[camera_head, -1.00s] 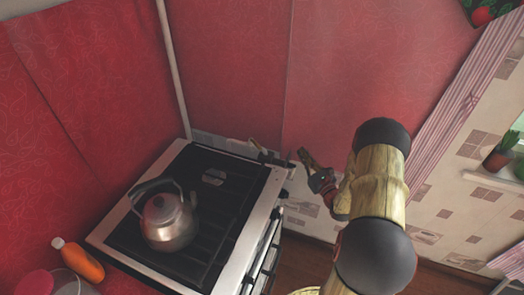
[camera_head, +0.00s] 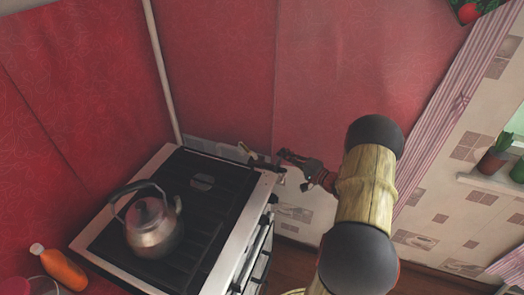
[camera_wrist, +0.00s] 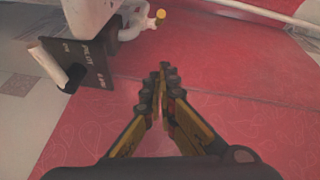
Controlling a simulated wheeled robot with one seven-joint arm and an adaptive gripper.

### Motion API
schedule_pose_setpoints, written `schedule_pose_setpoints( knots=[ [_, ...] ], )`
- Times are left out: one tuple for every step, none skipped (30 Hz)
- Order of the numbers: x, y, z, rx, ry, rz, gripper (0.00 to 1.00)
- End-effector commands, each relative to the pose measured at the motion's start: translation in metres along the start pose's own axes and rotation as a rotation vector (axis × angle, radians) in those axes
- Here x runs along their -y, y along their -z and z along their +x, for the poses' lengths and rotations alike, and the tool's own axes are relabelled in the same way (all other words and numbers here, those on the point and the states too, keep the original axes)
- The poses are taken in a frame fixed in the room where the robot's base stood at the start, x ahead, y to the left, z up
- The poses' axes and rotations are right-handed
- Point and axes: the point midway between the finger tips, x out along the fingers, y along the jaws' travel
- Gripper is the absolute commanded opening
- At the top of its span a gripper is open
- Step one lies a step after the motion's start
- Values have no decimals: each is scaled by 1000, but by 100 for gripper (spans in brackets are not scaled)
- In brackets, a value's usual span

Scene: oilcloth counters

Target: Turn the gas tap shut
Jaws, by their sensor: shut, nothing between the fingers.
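The white gas pipe fitting (camera_wrist: 130,30) with a yellow end (camera_wrist: 160,14) shows at the top of the wrist view. Beside it is a dark lettered plate (camera_wrist: 92,68) with a pale bar-shaped handle (camera_wrist: 60,64); I cannot tell for certain which part is the tap's lever. In the head view the small pale and dark fittings (camera_head: 246,150) sit at the wall behind the stove's back right corner. My gripper (camera_head: 281,156) is just right of them, pointing left. In the wrist view its fingertips (camera_wrist: 165,70) are together, empty, and apart from the fittings.
The stove (camera_head: 222,240) has a black top and pale rim, with a metal kettle (camera_head: 153,228) on it. An orange bottle (camera_head: 62,268) stands at lower left. A red wall (camera_head: 350,70) rises behind. A potted plant (camera_head: 495,155) is at far right.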

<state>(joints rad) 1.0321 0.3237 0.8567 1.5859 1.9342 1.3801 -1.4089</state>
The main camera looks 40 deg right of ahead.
Motion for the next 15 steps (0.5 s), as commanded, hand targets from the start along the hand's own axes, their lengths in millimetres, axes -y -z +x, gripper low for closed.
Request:
schedule_pose_setpoints(
  knots=[
    [0,0,3,2,1,-6,0],
    [0,-1,6,2,1,-7,0],
    [-1,-1,10,3,1,-7,0],
    [-1,-1,14,3,1,-6,0],
    [-1,-1,18,3,2,-6,0],
    [-1,-2,25,4,2,-5,0],
    [-1,-2,30,4,2,-5,0],
    [-2,-2,36,4,2,-5,0],
    [-2,-2,44,4,2,-5,0],
    [-2,-2,50,4,2,-5,0],
    [-2,-2,56,4,2,-5,0],
    [-2,-2,64,3,2,-5,0],
    [-2,-2,70,3,2,-4,0],
    [-2,-2,76,4,2,-4,0],
    [-2,-2,84,3,2,-3,0]
  ],
)
